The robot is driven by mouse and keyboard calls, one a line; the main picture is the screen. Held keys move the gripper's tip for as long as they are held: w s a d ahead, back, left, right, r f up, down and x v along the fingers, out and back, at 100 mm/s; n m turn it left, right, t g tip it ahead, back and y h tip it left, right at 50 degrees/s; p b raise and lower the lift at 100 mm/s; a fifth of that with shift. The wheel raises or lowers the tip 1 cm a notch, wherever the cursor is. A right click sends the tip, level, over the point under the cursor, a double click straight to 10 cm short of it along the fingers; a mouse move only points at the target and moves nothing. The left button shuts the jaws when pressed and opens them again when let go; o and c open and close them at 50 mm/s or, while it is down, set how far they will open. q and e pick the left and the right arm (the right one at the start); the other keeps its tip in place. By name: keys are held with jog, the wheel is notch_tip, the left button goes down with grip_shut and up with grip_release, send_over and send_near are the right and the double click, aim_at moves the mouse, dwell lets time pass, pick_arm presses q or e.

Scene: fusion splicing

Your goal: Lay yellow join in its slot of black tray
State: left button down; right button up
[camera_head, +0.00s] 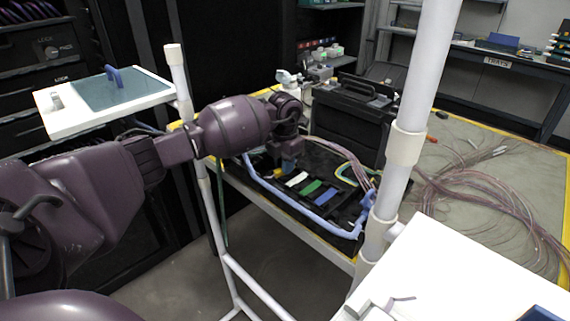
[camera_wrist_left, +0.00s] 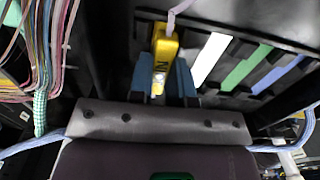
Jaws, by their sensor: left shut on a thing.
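The black tray (camera_head: 345,213) lies on the table in the head view, with a light blue cable along its front edge. My left gripper (camera_head: 287,165) is low over the tray's left end. In the left wrist view its two blue fingers (camera_wrist_left: 163,78) are shut on the yellow join (camera_wrist_left: 166,47), one on each side. A thin pale fibre leaves the join's far end. White (camera_wrist_left: 209,59), green (camera_wrist_left: 246,67) and blue (camera_wrist_left: 277,74) joins lie side by side in the tray, right of the yellow one. I cannot tell whether the yellow join touches the slot floor. My right gripper is not in view.
A black splicer case (camera_head: 345,120) stands behind the tray. Loose fibre bundles (camera_head: 475,190) spread over the table to the right. A white upright post (camera_head: 408,130) crosses the view near the tray's right end. Coloured fibres (camera_wrist_left: 45,50) hang at the left of the wrist view.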

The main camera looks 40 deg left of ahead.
pick_arm(q)
jog(key=shift+f, duration=0.15)
jog(key=c, duration=1.1)
grip_release()
notch_tip(320, 180, up, 12)
jog(key=shift+r+p, duration=0.15)
jog(key=shift+p, duration=1)
